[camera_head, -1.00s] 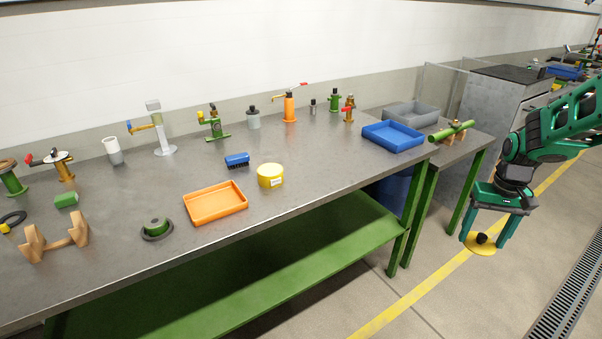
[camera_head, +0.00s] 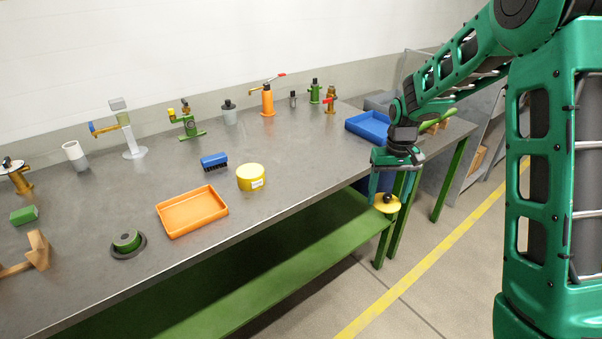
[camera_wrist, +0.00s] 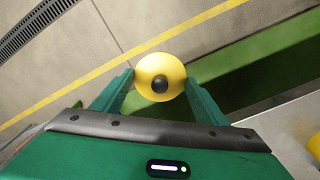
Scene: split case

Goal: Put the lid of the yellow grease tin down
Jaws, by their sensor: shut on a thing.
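The yellow lid (camera_head: 382,204) with a black knob is held in my gripper (camera_head: 384,192), which is shut on it. In the head view it hangs just off the front edge of the workbench, near the right end. The wrist view shows the lid (camera_wrist: 152,70) from above between my two fingers (camera_wrist: 160,92), with floor and the green shelf below it. The yellow grease tin (camera_head: 250,180) with a pale label stands upright on the bench, well to the left of my gripper. A bit of yellow shows at the right edge of the wrist view.
A blue bin (camera_head: 352,127) stands behind my gripper. The grey benchtop (camera_head: 290,185) right of the tin is clear. A green lower shelf (camera_head: 290,268) runs under the bench.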

